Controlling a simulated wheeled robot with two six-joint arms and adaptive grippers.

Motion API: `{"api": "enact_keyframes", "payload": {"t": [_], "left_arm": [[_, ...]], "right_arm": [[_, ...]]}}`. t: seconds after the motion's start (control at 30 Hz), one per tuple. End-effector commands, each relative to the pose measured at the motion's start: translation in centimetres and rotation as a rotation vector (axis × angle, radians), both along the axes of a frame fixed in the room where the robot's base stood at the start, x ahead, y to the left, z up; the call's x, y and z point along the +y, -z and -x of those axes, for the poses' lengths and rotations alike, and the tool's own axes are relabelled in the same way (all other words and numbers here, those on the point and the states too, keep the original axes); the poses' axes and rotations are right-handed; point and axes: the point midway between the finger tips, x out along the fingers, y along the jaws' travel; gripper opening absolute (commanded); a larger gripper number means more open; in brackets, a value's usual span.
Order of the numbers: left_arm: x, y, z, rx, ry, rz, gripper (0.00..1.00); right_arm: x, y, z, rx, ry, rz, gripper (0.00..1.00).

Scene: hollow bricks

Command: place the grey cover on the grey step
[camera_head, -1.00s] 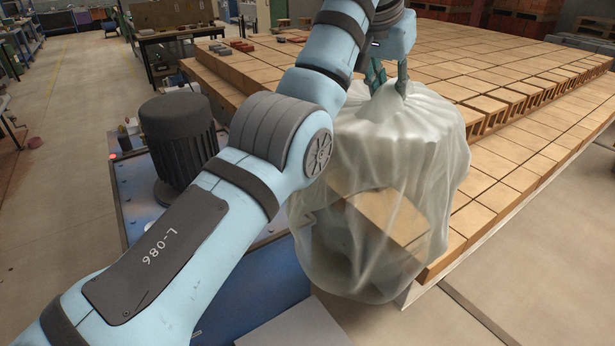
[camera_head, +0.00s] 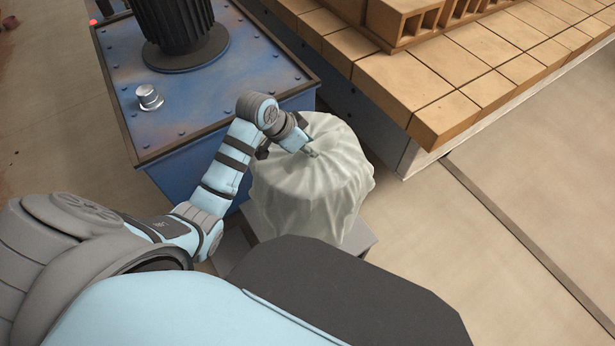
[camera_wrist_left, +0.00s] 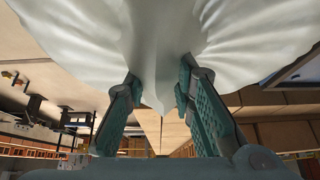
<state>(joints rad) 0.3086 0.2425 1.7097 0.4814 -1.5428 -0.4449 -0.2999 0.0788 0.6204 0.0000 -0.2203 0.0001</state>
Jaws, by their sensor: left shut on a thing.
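The grey cover (camera_head: 325,190) is a pale, draped cloth bunched at its top, and it also fills the upper part of the left wrist view (camera_wrist_left: 110,40). My left gripper (camera_head: 308,150) is at the cover's top, shut on a pinch of cloth. In the left wrist view the cloth hangs between its two green fingers (camera_wrist_left: 160,95). The grey step (camera_head: 359,241) is low and stands on the floor, mostly hidden under or behind the cover. I cannot tell whether the cover's full weight rests on it. My right gripper is not in view.
A blue steel housing (camera_head: 180,115) with a dark ribbed motor (camera_head: 175,25) stands close to the cover's left. The brick stack (camera_head: 440,75) is at the upper right, its near corner close to the cover. The floor (camera_head: 520,200) at right is clear.

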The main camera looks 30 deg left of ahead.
Motion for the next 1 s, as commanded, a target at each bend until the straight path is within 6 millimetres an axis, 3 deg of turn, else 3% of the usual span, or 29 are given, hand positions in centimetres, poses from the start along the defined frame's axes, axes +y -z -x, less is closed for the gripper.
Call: {"api": "enact_keyframes", "payload": {"t": [0.03,0.1,0.2,0.33,0.5,0.7,0.73,0.83,1.0], "left_arm": [[0.0,2.5,0.1,0.004,-0.002,0.001,0.0],[0.0,4.7,0.0,0.003,-0.001,0.001,0.0],[0.0,6.6,0.0,0.001,-0.001,0.0,0.0],[0.0,8.1,0.0,0.0,-0.002,0.001,0.0],[0.0,11.3,0.0,0.001,-0.002,0.0,0.0],[0.0,11.3,0.0,0.001,-0.001,-0.001,0.0],[0.0,11.3,0.0,0.002,-0.001,-0.001,0.24],[0.0,11.3,0.0,0.002,-0.001,-0.001,0.41],[0.0,11.3,0.0,0.001,-0.001,-0.001,0.43]], "right_arm": [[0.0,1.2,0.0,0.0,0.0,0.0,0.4],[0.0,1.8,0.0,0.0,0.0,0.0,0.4],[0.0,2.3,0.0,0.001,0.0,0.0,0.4],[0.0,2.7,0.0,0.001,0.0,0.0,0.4],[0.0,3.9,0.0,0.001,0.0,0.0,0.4],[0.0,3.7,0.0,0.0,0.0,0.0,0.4],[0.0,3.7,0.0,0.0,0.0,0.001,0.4],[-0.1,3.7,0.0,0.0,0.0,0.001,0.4],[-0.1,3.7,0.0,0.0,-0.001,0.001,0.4]]}}
